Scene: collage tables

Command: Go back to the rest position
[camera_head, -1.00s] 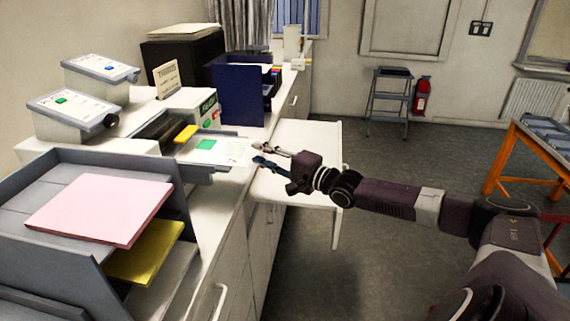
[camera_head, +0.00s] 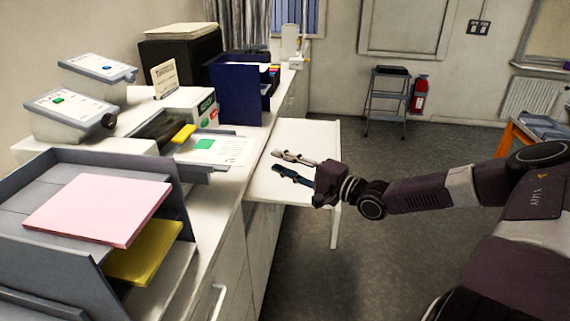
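My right gripper (camera_head: 277,162) shows in the head view, with its arm coming in from the right. Its two fingers are apart with nothing between them, so it is open and empty. It is over the low white side table (camera_head: 305,134), to the right of the counter edge. A printed sheet with a green square (camera_head: 228,152) lies on the counter, left of the gripper and apart from it. My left gripper is not in view.
A grey paper tray with pink paper (camera_head: 100,208) and yellow paper (camera_head: 144,252) stands at the front left of the counter. A dark blue file holder (camera_head: 238,95) stands farther back. A step stool (camera_head: 387,100) and a red fire extinguisher (camera_head: 420,95) are by the far wall. Floor between is clear.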

